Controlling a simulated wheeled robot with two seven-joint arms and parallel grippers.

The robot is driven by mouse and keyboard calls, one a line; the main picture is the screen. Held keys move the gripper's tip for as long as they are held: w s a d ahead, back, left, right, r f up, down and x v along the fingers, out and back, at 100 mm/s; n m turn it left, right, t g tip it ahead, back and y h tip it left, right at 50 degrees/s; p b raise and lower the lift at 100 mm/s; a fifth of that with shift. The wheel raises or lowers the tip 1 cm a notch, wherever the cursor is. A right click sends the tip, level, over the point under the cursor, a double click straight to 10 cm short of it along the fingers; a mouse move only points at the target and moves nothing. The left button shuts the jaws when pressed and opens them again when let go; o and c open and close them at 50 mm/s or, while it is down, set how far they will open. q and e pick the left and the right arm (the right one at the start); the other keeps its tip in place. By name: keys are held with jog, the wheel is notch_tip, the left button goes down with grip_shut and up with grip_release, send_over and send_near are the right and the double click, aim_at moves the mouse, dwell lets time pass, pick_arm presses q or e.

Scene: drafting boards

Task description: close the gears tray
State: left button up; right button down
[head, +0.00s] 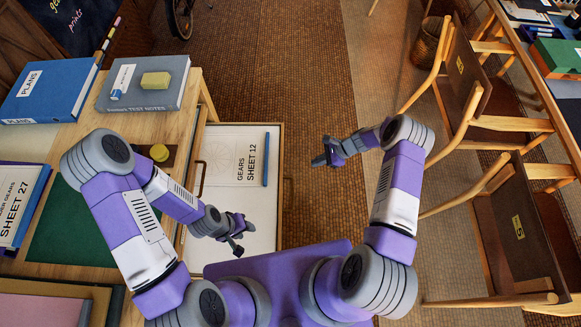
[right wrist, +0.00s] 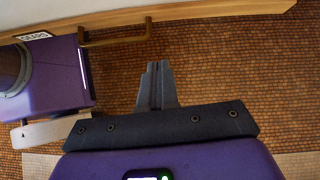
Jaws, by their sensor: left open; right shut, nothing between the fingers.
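The gears tray (head: 281,165) is a shallow drawer pulled out from the wooden desk on the left in the head view. It holds a white paper marked GEARS SHEET 12 (head: 225,160) and a blue pen-like bar (head: 266,160). In the right wrist view its wooden front (right wrist: 200,17) runs along the top, with a brass handle (right wrist: 115,36) and a GEARS label (right wrist: 35,37). My right gripper (head: 322,160) is shut and empty, to the right of the tray front and apart from it; its fingers (right wrist: 157,80) point towards the front. My left gripper (head: 240,240) is open above the tray's near part.
The desk top carries a blue PLANS binder (head: 45,92), a grey book (head: 145,85) with a yellow block on it, and a green mat (head: 75,225). Wooden chairs (head: 485,120) stand on the right. The brick-patterned floor (head: 290,70) beyond the tray is clear.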

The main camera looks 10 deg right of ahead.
jog(key=w+a+f+m+b, duration=0.1)
jog(key=w+a+f+b, duration=0.2)
jog(key=a+f, duration=0.3)
jog(key=w+a, duration=0.1)
jog(key=a, duration=0.3)
jog(key=shift+w+f+t+y, duration=0.15)
jog(key=shift+f+t+y, duration=0.1)
jog(key=shift+t+y, duration=0.05)
jog(key=shift+a, duration=0.1)
